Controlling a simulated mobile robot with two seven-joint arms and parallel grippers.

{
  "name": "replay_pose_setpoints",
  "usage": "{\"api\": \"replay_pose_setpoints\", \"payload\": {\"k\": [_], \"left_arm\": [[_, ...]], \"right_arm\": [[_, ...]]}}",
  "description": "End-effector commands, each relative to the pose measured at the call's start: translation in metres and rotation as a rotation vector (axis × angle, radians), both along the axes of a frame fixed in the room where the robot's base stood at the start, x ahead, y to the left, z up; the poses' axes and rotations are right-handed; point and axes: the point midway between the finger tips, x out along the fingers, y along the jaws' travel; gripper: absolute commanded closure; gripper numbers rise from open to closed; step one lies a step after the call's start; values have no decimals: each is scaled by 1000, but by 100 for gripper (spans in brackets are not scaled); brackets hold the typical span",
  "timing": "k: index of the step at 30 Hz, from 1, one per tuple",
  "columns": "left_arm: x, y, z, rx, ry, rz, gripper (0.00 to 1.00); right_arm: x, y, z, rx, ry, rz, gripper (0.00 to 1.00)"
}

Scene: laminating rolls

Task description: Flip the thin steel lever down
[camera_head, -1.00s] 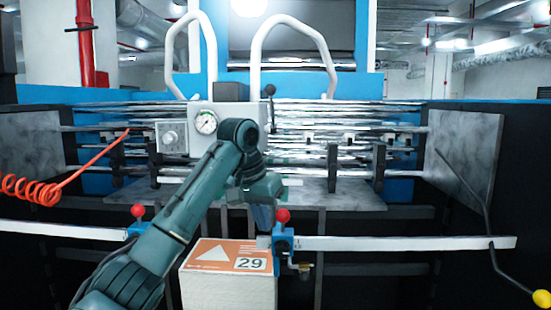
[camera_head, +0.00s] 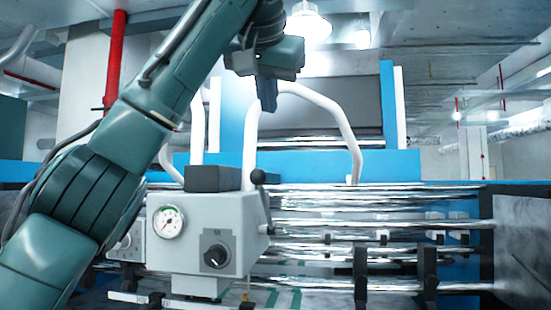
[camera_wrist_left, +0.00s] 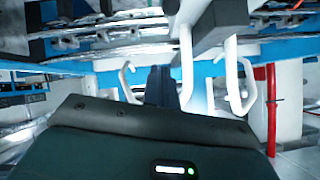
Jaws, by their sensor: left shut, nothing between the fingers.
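The thin steel lever (camera_head: 266,205) stands upright at the right side of the grey control box (camera_head: 205,215), with a black ball (camera_head: 258,176) on its top end. My left gripper (camera_head: 267,98) is shut and empty, pointing down. In the head view it shows above the ball, with a clear gap in the picture, in front of the white bent tubes. Its closed fingers also show in the left wrist view (camera_wrist_left: 161,85). I cannot make out the lever for certain in the left wrist view. My right gripper is not in view.
The box carries a round gauge (camera_head: 169,222) and a black knob (camera_head: 215,256). A dark block (camera_head: 213,179) sits on its top, left of the lever. White bent tubes (camera_head: 345,125) rise behind it. Shiny rollers (camera_head: 380,200) run to the right.

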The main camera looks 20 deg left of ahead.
Motion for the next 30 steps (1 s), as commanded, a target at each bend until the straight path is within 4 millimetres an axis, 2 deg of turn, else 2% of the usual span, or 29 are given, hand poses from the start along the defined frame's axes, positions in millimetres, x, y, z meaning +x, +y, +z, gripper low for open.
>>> {"api": "replay_pose_setpoints", "payload": {"k": [11,16,20,25,30], "left_arm": [[-2,0,3,2,-6,3,100],[7,3,-2,1,-2,2,100],[21,9,-11,0,-1,3,100],[50,20,-32,1,-3,5,100],[79,31,-53,1,-2,6,100]], "right_arm": [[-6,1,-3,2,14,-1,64],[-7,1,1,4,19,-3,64],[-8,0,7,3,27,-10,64],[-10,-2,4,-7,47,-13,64],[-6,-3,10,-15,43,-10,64]]}}
